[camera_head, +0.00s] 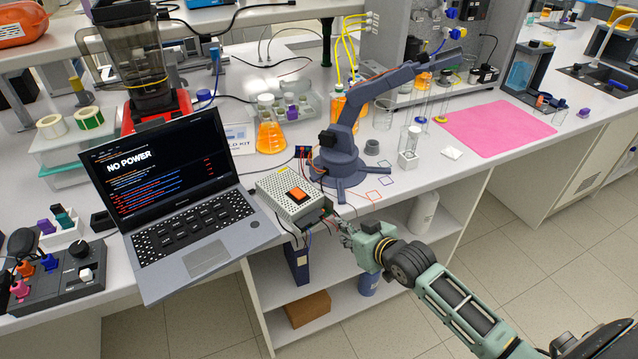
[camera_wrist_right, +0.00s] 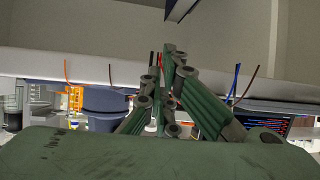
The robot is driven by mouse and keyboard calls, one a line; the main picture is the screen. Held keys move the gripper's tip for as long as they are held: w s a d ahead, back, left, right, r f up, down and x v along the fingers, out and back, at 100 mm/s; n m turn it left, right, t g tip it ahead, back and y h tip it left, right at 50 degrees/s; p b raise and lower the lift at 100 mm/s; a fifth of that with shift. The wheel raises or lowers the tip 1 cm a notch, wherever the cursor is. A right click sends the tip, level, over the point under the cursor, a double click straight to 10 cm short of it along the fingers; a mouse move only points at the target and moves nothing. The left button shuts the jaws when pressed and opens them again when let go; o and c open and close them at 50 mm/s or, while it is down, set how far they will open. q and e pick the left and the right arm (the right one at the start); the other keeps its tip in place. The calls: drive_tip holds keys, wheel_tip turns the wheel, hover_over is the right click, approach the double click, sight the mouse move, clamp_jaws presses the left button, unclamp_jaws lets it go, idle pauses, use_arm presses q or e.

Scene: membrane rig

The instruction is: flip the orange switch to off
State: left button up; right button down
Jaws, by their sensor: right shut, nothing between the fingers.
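The orange switch (camera_head: 298,194) is a rocker on top of a light grey perforated power box (camera_head: 275,190) near the bench's front edge, right of the laptop. I cannot tell which side of the rocker is pressed. My right gripper (camera_head: 343,229) is just in front and to the right of the box, near its wired end, apart from the switch. Its green fingers are shut and empty; in the right wrist view the fingertips (camera_wrist_right: 168,55) meet. The switch does not show in that view. My left gripper is not in view.
A laptop (camera_head: 210,252) reading "NO POWER" stands left of the box. A blue-grey desktop robot arm (camera_head: 342,160) stands right behind it. Thin wires (camera_head: 308,238) hang at the box's front. An orange flask (camera_head: 270,135) is behind. Open floor lies right of my arm.

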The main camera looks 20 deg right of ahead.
drive_tip(key=a+r+n+t+y, duration=0.1)
drive_tip(key=a+r, duration=0.1)
drive_tip(key=r, duration=0.7)
drive_tip(key=w+a+r+n+t+y, duration=0.1)
drive_tip(key=a+r, duration=0.1)
drive_tip(key=r, duration=0.7)
drive_tip(key=shift+w+a+r+y, duration=0.2)
drive_tip(key=shift+w+a+y, duration=0.05)
drive_tip(key=shift+a+y, duration=0.15)
drive_tip(key=shift+w+f, duration=0.1)
drive_tip(key=shift+w, duration=0.05)
drive_tip(key=p, duration=0.3)
hover_over(301, 193)
drive_tip(key=shift+w+f, duration=0.2)
drive_tip(key=shift+f, duration=1.05)
wheel_tip(301, 193, down, 3)
drive_tip(key=shift+s+r, duration=0.15)
drive_tip(key=shift+r, duration=0.05)
drive_tip(key=shift+f, duration=0.65)
